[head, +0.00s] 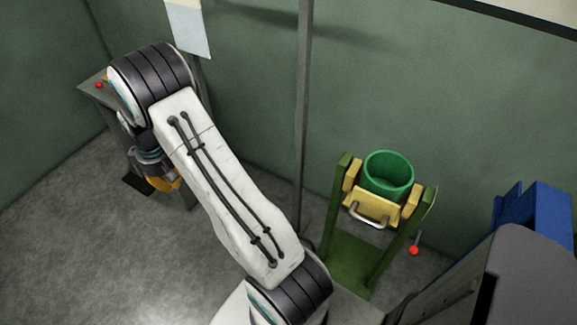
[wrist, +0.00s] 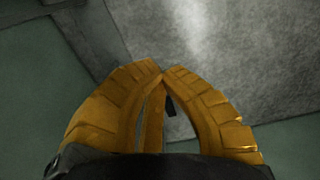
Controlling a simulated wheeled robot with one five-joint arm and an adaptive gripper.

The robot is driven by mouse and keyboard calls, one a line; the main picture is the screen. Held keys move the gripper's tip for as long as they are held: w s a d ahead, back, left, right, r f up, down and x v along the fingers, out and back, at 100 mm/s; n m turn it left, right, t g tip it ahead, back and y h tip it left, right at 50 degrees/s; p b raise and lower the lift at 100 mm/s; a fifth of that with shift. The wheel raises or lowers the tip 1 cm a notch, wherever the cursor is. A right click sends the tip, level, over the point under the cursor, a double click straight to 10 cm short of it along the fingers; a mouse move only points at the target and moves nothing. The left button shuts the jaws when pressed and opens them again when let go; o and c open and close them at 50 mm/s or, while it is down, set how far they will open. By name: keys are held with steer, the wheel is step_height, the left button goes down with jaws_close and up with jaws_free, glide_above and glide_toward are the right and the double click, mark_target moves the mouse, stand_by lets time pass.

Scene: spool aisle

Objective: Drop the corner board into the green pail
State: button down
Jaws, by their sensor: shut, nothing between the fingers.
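The green pail (head: 389,177) sits upright in a green and yellow stand on the right of the head view. Its open top faces up, and I see no contents in the visible part. My gripper (head: 165,184) is at the left in the head view, well away from the pail and partly hidden by my arm. In the wrist view its yellow fingers (wrist: 162,69) have their tips together with nothing held between them. I cannot make out the corner board in either view.
A grey stand (head: 92,89) with a red knob (head: 99,85) is behind my arm at the left. A thin grey post (head: 303,100) rises between my gripper and the pail. A red-tipped lever (head: 414,250) and a blue object (head: 545,215) are at the right. Grey floor (head: 70,240) is clear at lower left.

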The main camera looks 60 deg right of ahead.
steer(key=s+d+r+p, duration=0.15)
steer(key=s+d, duration=0.35)
steer(key=d, duration=0.5)
steer(key=s+d+r+n+p, duration=0.1)
steer(key=s+d+r, duration=0.3)
steer(key=d, duration=0.6)
steer(key=s+d+r+p, duration=0.1)
steer(key=s+d+r, duration=0.1)
steer(key=s+d, duration=0.65)
steer(key=s+d+r+p, duration=0.2)
steer(key=s+d+r, duration=0.1)
steer(key=s+d, duration=0.65)
steer(key=n+b, duration=0.1)
steer(key=b, duration=0.4)
glide_above(397, 156)
steer(key=a, duration=0.5)
steer(key=shift+f, duration=4.85)
steer(key=shift+s+a, duration=0.1)
steer(key=shift+s, duration=0.05)
steer(key=c, duration=1.9)
jaws_free()
steer(key=shift+c, duration=0.2)
steer(key=o, duration=0.4)
